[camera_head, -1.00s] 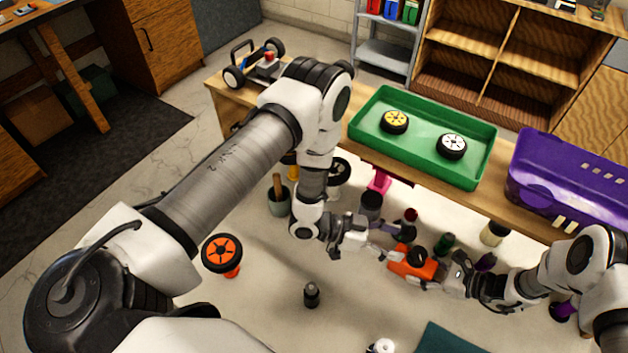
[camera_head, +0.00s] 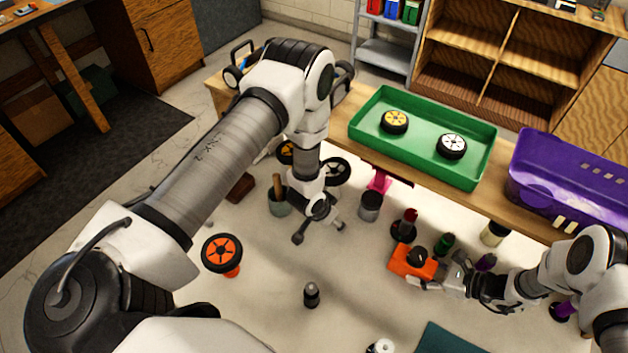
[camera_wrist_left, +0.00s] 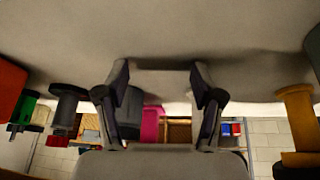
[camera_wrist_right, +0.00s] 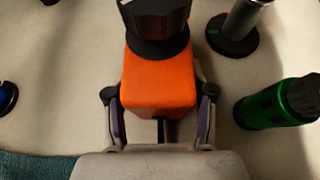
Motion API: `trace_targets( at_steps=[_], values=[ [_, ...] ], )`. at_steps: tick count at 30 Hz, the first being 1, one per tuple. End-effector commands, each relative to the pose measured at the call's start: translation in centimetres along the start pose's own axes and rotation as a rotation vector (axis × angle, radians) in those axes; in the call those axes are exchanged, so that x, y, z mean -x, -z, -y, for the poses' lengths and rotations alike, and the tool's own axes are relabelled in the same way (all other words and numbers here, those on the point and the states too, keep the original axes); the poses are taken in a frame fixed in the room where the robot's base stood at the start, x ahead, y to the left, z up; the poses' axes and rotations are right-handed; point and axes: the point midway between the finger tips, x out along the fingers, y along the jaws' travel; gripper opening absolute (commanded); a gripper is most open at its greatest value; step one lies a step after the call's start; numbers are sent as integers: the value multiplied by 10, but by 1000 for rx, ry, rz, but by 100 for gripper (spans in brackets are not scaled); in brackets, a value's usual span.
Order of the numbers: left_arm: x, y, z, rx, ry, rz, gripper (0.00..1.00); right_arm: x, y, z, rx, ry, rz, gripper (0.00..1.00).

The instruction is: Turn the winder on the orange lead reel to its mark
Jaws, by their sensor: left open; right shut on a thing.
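The orange lead reel (camera_head: 410,262) lies on the white work surface (camera_head: 270,318), right of centre in the head view. Its black winder (camera_head: 417,254) is on its upper side. My right gripper (camera_head: 440,283) is shut on the near right end of the reel's orange body. In the right wrist view the orange body (camera_wrist_right: 160,85) sits between the two fingers, with the black winder (camera_wrist_right: 157,25) beyond them. I cannot make out the mark.
A dark stand with a red top (camera_head: 404,226) and a green bottle (camera_head: 443,243) stand close to the reel. A small black bottle (camera_head: 311,295) stands nearer. The front middle is mostly clear.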

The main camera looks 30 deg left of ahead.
Motion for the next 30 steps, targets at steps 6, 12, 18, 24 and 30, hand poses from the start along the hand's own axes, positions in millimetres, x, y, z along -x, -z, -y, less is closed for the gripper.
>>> trace_targets(
  at_steps=[6, 12, 18, 24, 30],
  values=[
    [9, -19, 37, 245, 107, 175, 67, 0, 0, 0, 0, 0, 0, 23],
    [15, -32, 40, 451, 139, 280, 67, 0, 0, 0, 0, 0, 0, 23],
    [16, -33, 39, 475, 141, 293, 67, 0, 0, 0, 0, 0, 0, 23],
    [16, -33, 39, 473, 141, 292, 67, 0, 0, 0, 0, 0, 0, 23],
    [18, -34, 38, 505, 144, 298, 67, 0, 0, 0, 0, 0, 0, 23]
  ],
)
